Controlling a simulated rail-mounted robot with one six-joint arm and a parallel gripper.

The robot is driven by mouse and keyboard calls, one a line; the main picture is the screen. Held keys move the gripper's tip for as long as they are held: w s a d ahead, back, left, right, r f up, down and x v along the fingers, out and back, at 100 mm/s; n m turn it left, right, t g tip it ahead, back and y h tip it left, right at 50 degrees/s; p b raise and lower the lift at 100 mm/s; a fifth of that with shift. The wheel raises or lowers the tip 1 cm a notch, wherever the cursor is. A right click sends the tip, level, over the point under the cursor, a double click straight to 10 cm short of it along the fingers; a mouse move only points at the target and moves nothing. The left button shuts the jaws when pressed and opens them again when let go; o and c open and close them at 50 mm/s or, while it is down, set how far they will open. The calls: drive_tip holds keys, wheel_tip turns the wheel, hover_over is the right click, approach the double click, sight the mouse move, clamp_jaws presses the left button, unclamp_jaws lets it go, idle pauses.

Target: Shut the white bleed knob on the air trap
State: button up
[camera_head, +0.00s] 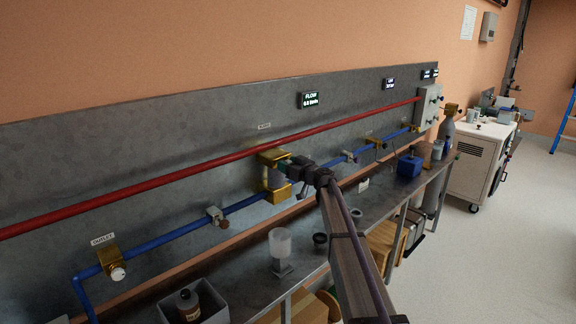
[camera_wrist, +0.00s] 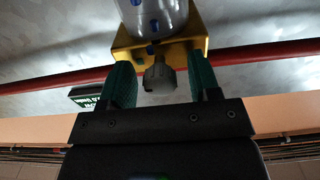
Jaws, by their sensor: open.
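The air trap is a clear cylinder (camera_head: 273,178) held between an upper and a lower gold block on the panel. The wrist view looks upside down; it shows the clear cylinder (camera_wrist: 155,14) and a gold block (camera_wrist: 128,44). A ridged knob (camera_wrist: 160,80) projects from this block. It looks grey in the shade and seems to be the bleed knob. My gripper (camera_wrist: 160,72) is open, with one green finger on each side of the knob and a visible gap at each side. In the head view my gripper (camera_head: 286,166) is at the upper block and hides the knob.
A red pipe (camera_head: 180,172) runs along the panel above a blue pipe (camera_head: 172,237) with fittings. The outlet valve (camera_head: 112,262) has a white knob. A clear cup (camera_head: 281,245) and a grey bin (camera_head: 205,300) stand on the bench below.

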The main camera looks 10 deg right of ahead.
drive_tip(key=shift+w, duration=0.1)
drive_tip(key=shift+c, duration=0.2)
drive_tip(key=c, duration=0.9)
drive_tip(key=shift+m, duration=0.4)
drive_tip(key=m, duration=0.3)
drive_tip(key=shift+a+m, duration=0.1)
drive_tip(key=shift+m, duration=0.3)
drive_tip(key=m, duration=1.3)
drive_tip(key=shift+m, duration=0.3)
